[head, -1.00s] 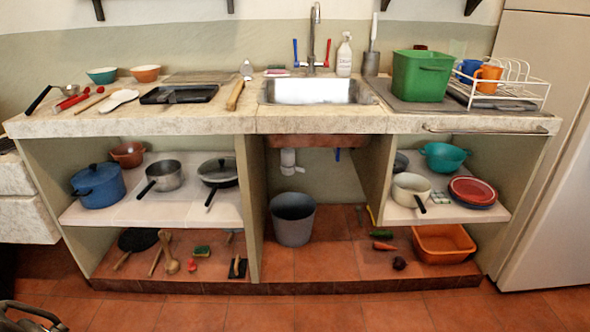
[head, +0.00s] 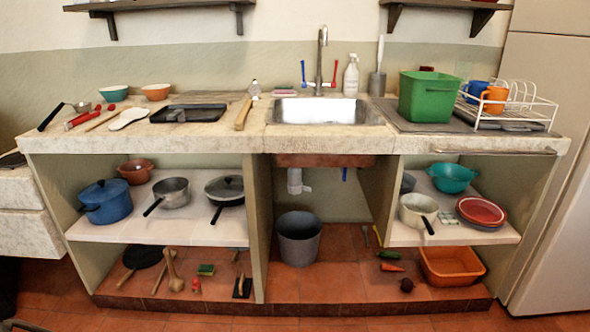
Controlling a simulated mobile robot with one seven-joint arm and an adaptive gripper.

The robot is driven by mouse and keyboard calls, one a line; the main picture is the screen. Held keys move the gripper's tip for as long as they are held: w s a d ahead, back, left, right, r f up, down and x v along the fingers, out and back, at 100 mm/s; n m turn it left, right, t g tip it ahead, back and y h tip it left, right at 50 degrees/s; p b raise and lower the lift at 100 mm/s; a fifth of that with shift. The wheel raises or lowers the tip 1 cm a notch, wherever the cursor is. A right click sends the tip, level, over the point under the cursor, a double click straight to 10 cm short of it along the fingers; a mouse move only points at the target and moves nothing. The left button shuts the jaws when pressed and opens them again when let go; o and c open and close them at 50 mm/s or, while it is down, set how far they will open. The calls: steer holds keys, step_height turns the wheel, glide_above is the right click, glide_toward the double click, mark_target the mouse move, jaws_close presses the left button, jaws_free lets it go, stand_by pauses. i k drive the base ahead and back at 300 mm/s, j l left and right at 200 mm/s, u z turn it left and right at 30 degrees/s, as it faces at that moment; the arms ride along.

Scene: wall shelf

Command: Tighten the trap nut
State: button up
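The white sink trap (head: 294,180) hangs below the sink (head: 325,111), in the open middle bay of the counter. The trap nut is too small to pick out from the rest of the white fitting. A dark sliver of what looks like my gripper (head: 20,325) shows at the bottom left corner, far from the trap and in front of the counter. Most of it is cut off by the frame edge, so its fingers cannot be made out.
A grey bucket (head: 299,240) stands on the tiled base below the trap. A blue-handled valve (head: 345,174) is right of the trap. Side walls (head: 256,215) bound the bay. Pots fill the side shelves. The floor in front (head: 300,322) looks clear.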

mark_target(293, 190)
steer(key=i+j+z, duration=0.1)
steer(key=i+j, duration=0.85)
steer(key=j+z, duration=0.1)
steer(key=z, duration=0.25)
steer(key=i+j+z, duration=0.1)
steer(key=z, duration=0.65)
steer(key=i+j, duration=0.25)
steer(key=i, duration=0.2)
steer(key=i+j, duration=0.25)
steer(key=i, duration=0.25)
steer(key=i+j, duration=0.25)
steer(key=i, duration=0.2)
